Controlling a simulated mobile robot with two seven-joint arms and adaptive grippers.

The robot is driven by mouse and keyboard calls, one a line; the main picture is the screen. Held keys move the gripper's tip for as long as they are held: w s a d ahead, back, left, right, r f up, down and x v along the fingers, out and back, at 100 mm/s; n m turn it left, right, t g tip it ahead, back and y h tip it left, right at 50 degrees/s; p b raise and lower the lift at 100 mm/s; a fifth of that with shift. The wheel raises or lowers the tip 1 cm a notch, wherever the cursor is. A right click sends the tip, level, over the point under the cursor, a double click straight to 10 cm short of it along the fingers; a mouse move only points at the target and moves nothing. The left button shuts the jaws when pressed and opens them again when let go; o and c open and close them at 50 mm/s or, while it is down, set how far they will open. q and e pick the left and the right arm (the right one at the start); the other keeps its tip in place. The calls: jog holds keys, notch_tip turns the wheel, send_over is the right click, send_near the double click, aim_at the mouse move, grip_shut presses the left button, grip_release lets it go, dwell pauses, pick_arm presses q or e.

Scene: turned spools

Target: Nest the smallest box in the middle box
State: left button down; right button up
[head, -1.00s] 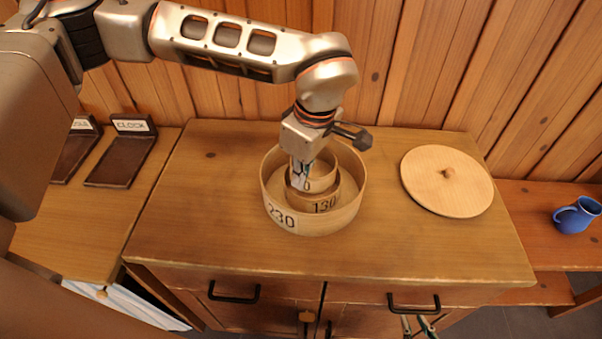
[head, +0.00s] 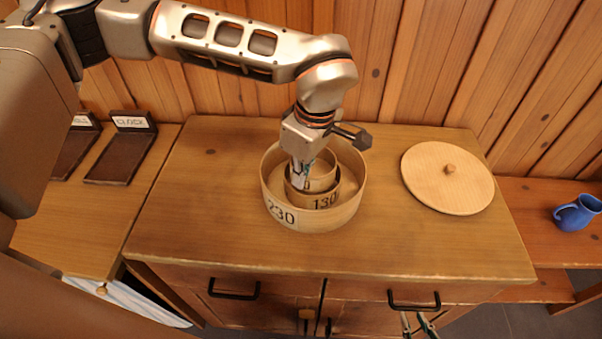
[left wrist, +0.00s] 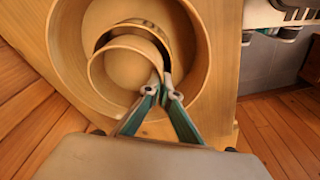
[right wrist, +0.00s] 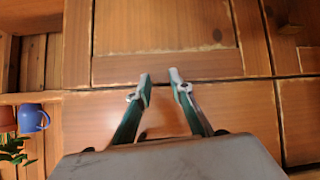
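The largest round wooden box (head: 350,205), marked 230, stands open on the cabinet top. The middle box (head: 335,195), marked 130, stands inside it. My left gripper (head: 303,178) reaches down from above and is shut on the wall of the smallest box (head: 326,165). In the left wrist view the smallest box (left wrist: 125,70) overlaps the mouth of the middle box (left wrist: 150,28), offset to one side. How far its base is inside is hidden. My right gripper (right wrist: 160,78) is open and empty in front of the cabinet doors, low at the bottom of the head view (head: 419,325).
A round wooden lid (head: 447,190) with a knob lies on the right of the cabinet top (head: 210,220). A blue mug (head: 577,213) stands on a lower shelf at right. Dark labelled trays (head: 122,158) are at left. A plank wall closes the back.

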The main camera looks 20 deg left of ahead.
pick_arm(q)
jog(key=c, duration=2.2)
grip_release()
jog(key=o, duration=0.4)
jog(key=shift+r, duration=0.2)
jog(key=shift+r+p, duration=0.35)
jog(key=shift+p, duration=0.05)
jog(key=shift+r, duration=0.2)
